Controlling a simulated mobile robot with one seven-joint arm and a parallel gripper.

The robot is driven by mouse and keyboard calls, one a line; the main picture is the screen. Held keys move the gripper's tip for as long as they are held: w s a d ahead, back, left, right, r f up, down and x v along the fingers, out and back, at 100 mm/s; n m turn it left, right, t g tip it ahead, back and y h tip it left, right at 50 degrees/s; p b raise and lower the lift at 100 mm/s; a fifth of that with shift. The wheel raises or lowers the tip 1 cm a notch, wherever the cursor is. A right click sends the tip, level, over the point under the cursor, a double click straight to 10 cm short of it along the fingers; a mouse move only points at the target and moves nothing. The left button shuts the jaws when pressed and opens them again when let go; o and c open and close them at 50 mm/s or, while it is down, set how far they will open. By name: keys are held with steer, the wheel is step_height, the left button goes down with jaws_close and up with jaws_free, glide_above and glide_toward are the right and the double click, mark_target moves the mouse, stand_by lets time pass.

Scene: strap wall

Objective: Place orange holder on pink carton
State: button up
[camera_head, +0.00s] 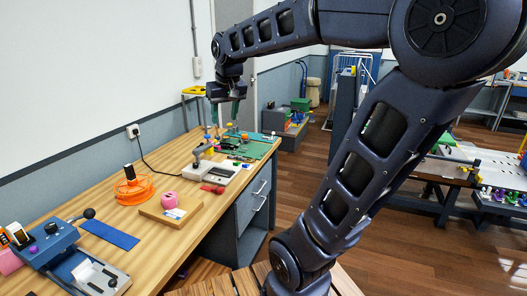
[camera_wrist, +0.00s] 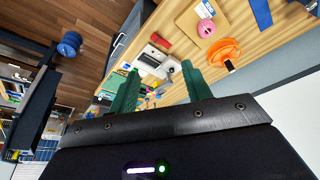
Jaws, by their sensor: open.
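An orange round holder (camera_head: 134,189) with a dark upright piece in it stands on the wooden bench at the left. It also shows in the wrist view (camera_wrist: 226,52), near the wall side. A pink box-like thing (camera_head: 8,263), possibly the pink carton, is cut off by the left picture edge. A small pink roll (camera_head: 169,200) lies on a flat tan box; it shows in the wrist view as well (camera_wrist: 206,28). My gripper (camera_head: 225,112) is over the far part of the bench, well beyond the orange holder. Its green fingers (camera_wrist: 160,72) are apart with nothing between them.
A white and grey device (camera_head: 218,174) and red pieces (camera_head: 212,188) stand mid-bench. A green mat (camera_head: 258,149) with small parts lies at the far end. A blue strip (camera_head: 109,234) and a blue machine (camera_head: 62,240) are at the near left. Bare wood surrounds the holder.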

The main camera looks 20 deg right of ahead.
steer(key=s+d+f+m, duration=0.1)
steer(key=s+d+f, duration=0.3)
steer(key=s, duration=0.2)
steer(key=s+d+f, duration=0.3)
steer(key=s+f, duration=0.1)
steer(key=s, duration=0.2)
steer(key=shift+s+d+f+m+t+h, duration=0.3)
steer(key=shift+s+d+m+t, duration=0.05)
steer(key=shift+d+m+t, duration=0.05)
stand_by(0.5)
